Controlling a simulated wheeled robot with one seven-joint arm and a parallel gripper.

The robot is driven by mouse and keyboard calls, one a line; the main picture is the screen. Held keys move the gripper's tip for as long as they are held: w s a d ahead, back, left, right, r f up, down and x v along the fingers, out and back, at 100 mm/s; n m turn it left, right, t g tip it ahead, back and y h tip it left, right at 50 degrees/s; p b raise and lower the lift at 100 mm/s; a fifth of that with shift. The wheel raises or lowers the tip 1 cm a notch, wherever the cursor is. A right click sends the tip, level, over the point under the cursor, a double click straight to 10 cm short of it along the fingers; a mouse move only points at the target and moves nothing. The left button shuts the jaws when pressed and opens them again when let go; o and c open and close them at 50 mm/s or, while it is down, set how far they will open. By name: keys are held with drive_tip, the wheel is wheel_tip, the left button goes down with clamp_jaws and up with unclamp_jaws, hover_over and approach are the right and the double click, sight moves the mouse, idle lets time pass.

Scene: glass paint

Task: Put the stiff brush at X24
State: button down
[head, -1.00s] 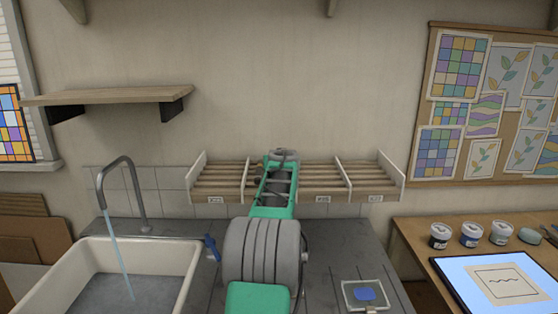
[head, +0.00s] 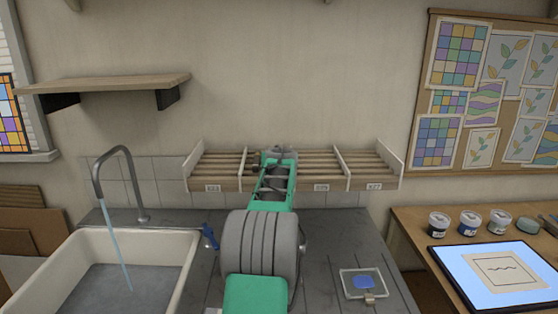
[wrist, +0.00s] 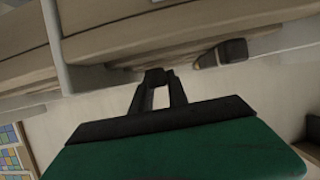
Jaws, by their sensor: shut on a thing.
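The slatted wooden rack (head: 365,164) with white dividers stands against the wall behind the counter. My gripper reaches its middle section, and in the head view my own arm hides the fingers. In the wrist view my gripper (wrist: 159,80) has its two dark fingers drawn together at the tips, just by the rack's slats (wrist: 110,45). The stiff brush between them is mostly hidden, and I cannot make out its shape. Small labels sit on the rack's front edge; they are too small to read surely, and the one behind my arm is hidden.
A dark block-like thing (wrist: 222,53) is at the rack close beside my fingers. A sink (head: 130,270) with running water is at left. A glass dish with a blue patch (head: 363,282) lies on the counter. Jars (head: 470,228) and a light panel (head: 500,275) are at right.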

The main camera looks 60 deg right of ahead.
drive_tip(key=shift+f+b, duration=0.45)
drive_tip(key=shift+f, duration=0.05)
idle(0.3)
drive_tip(key=shift+r, duration=0.15)
idle(0.4)
drive_tip(key=c, duration=1.2)
unclamp_jaws()
drive_tip(key=shift+o, duration=0.3)
drive_tip(key=o, duration=0.6)
drive_tip(key=shift+w, duration=0.1)
drive_tip(key=shift+c, duration=0.2)
drive_tip(key=shift+s, duration=0.2)
